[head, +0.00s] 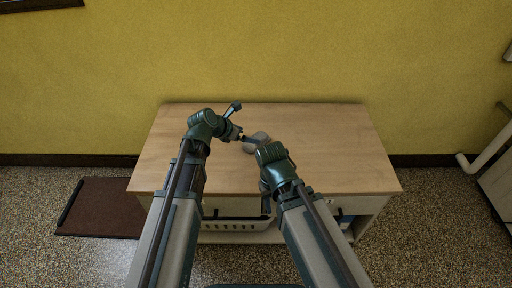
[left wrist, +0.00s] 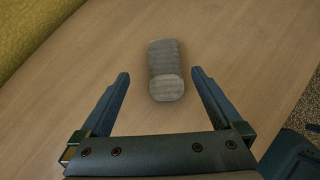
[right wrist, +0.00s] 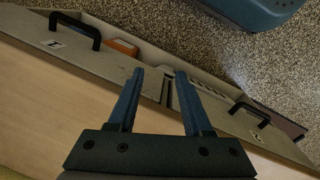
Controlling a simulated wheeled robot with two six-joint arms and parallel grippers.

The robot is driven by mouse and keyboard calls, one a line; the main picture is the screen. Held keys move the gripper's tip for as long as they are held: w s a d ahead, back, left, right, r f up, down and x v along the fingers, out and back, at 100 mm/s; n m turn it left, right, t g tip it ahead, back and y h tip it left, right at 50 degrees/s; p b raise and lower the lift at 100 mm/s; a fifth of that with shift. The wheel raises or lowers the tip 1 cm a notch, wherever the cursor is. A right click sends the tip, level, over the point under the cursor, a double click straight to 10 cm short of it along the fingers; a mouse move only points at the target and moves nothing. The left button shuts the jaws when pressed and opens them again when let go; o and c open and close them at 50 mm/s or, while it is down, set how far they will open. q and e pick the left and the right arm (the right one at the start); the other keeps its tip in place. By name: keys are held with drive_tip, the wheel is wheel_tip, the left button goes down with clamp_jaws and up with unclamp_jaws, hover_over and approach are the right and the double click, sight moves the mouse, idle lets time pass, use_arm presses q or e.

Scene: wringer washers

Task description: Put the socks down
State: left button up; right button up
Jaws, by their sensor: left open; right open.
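The socks, a grey rolled bundle (head: 258,137), lie on the wooden tabletop (head: 325,150) near its middle. In the left wrist view the socks (left wrist: 165,65) rest flat, with their near end between the fingertips. My left gripper (left wrist: 160,74) is open, with a gap on each side of the socks; in the head view it also shows (head: 241,138) at their left side. My right gripper (right wrist: 160,73) is open and empty, pointing down by the table's front edge. In the head view my right forearm partly hides it and the near side of the socks.
Below the tabletop are drawer fronts with black handles (right wrist: 75,32) and a white slotted basket (head: 235,225). An orange item (right wrist: 122,47) shows behind the front edge. The tabletop's right side is clear. A brown mat (head: 103,207) lies on the speckled floor at left.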

use_arm(q)
drive_tip(key=shift+x, duration=0.75)
use_arm(e)
drive_tip(key=shift+f, duration=0.55)
use_arm(q)
drive_tip(key=b+x, duration=0.4)
drive_tip(key=x, duration=0.1)
drive_tip(key=shift+s+d+f, duration=0.2)
drive_tip(key=shift+s+f, duration=0.05)
drive_tip(key=shift+s, duration=0.05)
drive_tip(key=shift+r, duration=0.1)
use_arm(e)
wheel_tip(320, 180, down, 4)
drive_tip(key=shift+r, duration=0.1)
use_arm(q)
drive_tip(key=shift+c, duration=0.2)
